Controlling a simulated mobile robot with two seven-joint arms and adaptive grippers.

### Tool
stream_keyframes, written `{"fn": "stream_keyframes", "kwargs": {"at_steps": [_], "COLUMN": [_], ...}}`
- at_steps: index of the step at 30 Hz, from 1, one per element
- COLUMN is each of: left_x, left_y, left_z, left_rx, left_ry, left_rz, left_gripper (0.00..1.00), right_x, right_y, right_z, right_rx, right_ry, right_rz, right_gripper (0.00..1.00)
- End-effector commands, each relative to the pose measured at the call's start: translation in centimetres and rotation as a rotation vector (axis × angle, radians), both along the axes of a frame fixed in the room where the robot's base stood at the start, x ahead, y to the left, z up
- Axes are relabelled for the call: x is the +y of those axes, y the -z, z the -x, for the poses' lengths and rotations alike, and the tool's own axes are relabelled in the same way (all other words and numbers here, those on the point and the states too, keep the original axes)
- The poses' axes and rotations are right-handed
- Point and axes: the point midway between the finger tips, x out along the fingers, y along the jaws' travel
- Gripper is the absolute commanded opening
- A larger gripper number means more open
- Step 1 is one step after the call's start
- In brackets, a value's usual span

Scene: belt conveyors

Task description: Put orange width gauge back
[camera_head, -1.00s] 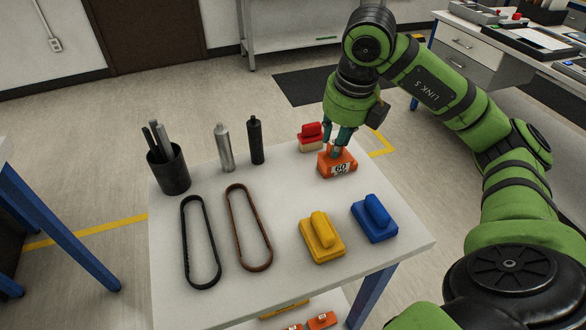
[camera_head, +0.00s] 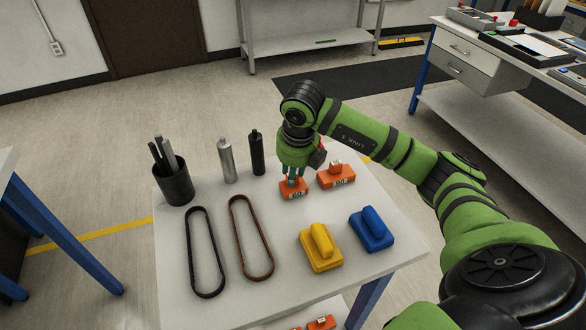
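An orange width gauge (camera_head: 293,191) with a white number label is at the far part of the white table. My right gripper (camera_head: 291,179) is directly over it, with its fingers down around the gauge's top, and appears shut on it. I cannot tell whether the gauge touches the table. A second orange gauge (camera_head: 343,181), also with a white label, stands just to the right on the table. A small red patch shows beside my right gripper, mostly hidden by it. My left gripper is not in view.
The table (camera_head: 285,285) also holds a yellow block (camera_head: 319,259), a blue block (camera_head: 374,239), two belt loops, a silver and a black cylinder, and a dark cup (camera_head: 175,188) of rods. Orange pieces (camera_head: 320,323) lie below the tabletop. The table's front middle is clear.

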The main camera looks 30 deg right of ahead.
Motion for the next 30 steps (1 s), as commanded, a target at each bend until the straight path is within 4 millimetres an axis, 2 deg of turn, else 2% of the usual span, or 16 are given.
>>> {"fn": "stream_keyframes", "kwargs": {"at_steps": [7,8,9,18,22,26,30], "left_x": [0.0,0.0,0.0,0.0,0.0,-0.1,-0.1], "left_y": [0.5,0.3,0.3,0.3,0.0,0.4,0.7], "left_z": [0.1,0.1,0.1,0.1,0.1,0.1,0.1], "left_rx": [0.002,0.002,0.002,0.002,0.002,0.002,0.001], "left_ry": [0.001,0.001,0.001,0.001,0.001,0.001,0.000], "left_rz": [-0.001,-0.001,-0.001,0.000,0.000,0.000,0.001], "left_gripper": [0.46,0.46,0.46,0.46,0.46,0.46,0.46], "right_x": [0.0,0.0,0.0,0.0,0.0,0.1,0.3], "right_y": [0.4,0.2,0.2,0.2,-0.4,-2.4,-5.4], "right_z": [0.0,0.0,0.0,0.0,0.0,0.4,1.0], "right_rx": [0.000,0.000,0.000,0.000,-0.002,-0.005,-0.007], "right_ry": [0.000,0.000,0.000,0.000,0.000,0.000,0.000], "right_rz": [-0.001,-0.001,-0.001,-0.001,-0.001,-0.001,-0.001], "right_gripper": [0.00,0.41,0.53,0.53,0.53,0.53,0.53]}}
